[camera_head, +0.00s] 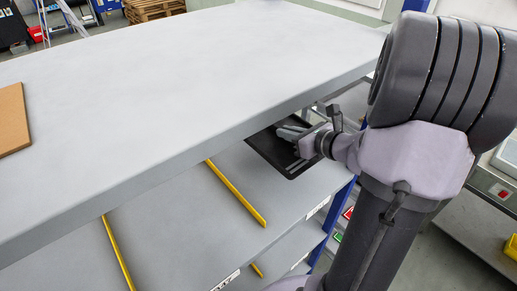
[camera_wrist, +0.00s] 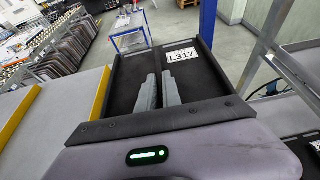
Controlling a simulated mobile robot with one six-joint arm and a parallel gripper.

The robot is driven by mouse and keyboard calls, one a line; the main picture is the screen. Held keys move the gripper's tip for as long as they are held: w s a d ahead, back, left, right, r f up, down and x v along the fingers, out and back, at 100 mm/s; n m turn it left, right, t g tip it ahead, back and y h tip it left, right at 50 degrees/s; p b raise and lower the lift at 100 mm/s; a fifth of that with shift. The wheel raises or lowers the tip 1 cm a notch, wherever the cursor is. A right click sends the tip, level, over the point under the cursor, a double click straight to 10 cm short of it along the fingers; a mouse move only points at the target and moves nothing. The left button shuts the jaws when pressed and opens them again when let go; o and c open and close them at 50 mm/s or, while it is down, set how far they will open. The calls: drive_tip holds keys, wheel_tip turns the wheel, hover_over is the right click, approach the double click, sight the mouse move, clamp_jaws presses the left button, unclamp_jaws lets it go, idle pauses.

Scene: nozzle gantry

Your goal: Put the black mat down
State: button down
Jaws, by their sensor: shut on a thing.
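The black mat (camera_head: 268,152) is a dark flat piece with a raised rim, at the right end of the shelf below the big grey top. The grey top hides its far part. In the wrist view the mat (camera_wrist: 205,85) fills the middle and carries a white label reading L317. My gripper (camera_head: 288,132) reaches in from the right, and its grey fingers (camera_wrist: 158,92) are shut on the mat. I cannot tell whether the mat touches the shelf or hangs just above it.
The lower grey shelf (camera_head: 165,215) has bare lanes split by yellow strips (camera_head: 236,194). The wide grey top (camera_head: 190,70) overhangs it closely above my gripper. A brown board (camera_head: 12,120) lies on the top at left. A blue post (camera_head: 338,205) stands at the shelf's right end.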

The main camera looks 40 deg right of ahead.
sight(291, 146)
drive_tip(key=f, duration=0.1)
drive_tip(key=s+f, duration=0.2)
drive_tip(key=shift+f, duration=0.35)
drive_tip(key=f, duration=0.5)
drive_tip(key=shift+w+d+f, duration=0.1)
drive_tip(key=shift+w+f, duration=0.1)
drive_tip(key=shift+w, duration=0.1)
drive_tip(key=shift+s+r, duration=0.1)
drive_tip(key=shift+s, duration=0.05)
drive_tip(key=shift+b, duration=0.35)
drive_tip(key=shift+f, duration=0.25)
drive_tip(key=c, duration=1.5)
unclamp_jaws()
drive_tip(key=shift+r, duration=0.1)
